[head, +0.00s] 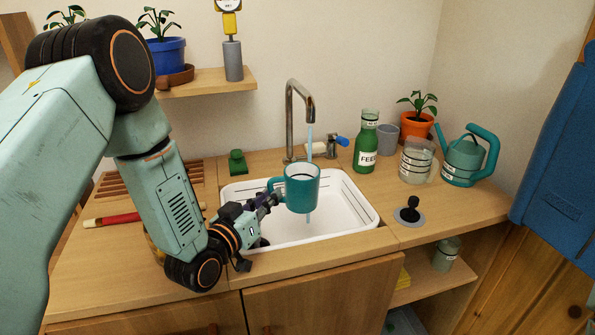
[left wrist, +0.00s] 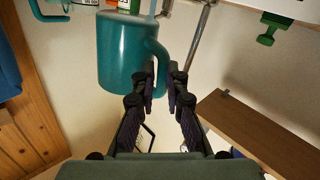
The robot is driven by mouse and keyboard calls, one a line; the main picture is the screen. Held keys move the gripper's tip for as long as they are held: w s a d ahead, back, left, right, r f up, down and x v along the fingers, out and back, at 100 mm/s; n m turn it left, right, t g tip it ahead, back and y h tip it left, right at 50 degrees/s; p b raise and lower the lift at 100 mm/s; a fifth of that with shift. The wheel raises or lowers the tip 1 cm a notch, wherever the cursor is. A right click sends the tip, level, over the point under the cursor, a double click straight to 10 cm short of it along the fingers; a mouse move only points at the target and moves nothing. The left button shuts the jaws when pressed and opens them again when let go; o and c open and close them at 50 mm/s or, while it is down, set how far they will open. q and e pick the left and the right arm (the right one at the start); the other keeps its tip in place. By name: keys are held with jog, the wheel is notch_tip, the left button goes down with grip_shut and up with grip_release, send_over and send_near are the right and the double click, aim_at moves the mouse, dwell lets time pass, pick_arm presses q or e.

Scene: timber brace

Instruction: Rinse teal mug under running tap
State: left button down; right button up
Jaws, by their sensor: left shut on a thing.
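The teal mug (head: 302,190) is upright over the white sink basin (head: 347,219), under the steel tap (head: 288,120). A thin pale blue stream of water (head: 309,143) runs from the spout into the mug's open top, and a short pale streak shows below the mug. My left gripper (head: 271,198) comes from the left and is shut on the mug's handle. In the left wrist view the mug (left wrist: 123,58) hangs at the fingertips (left wrist: 165,80), its handle between them. The tap's blue lever (head: 342,141) is to the right of the spout. My right gripper is not in view.
A green bottle (head: 366,145), a clear jug (head: 416,161) and a teal watering can (head: 465,158) stand right of the sink. A black-knobbed plug (head: 410,211) lies on the counter. A green block (head: 237,163) is behind the basin. A shelf (head: 205,84) hangs at upper left.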

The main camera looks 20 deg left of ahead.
pick_arm(q)
jog(key=s+d+r+p, duration=0.1)
jog(key=s+r+p, duration=0.2)
jog(key=s+r, duration=0.1)
jog(key=shift+s+d+p, duration=0.3)
jog(key=shift+p, duration=0.05)
dwell(0.5)
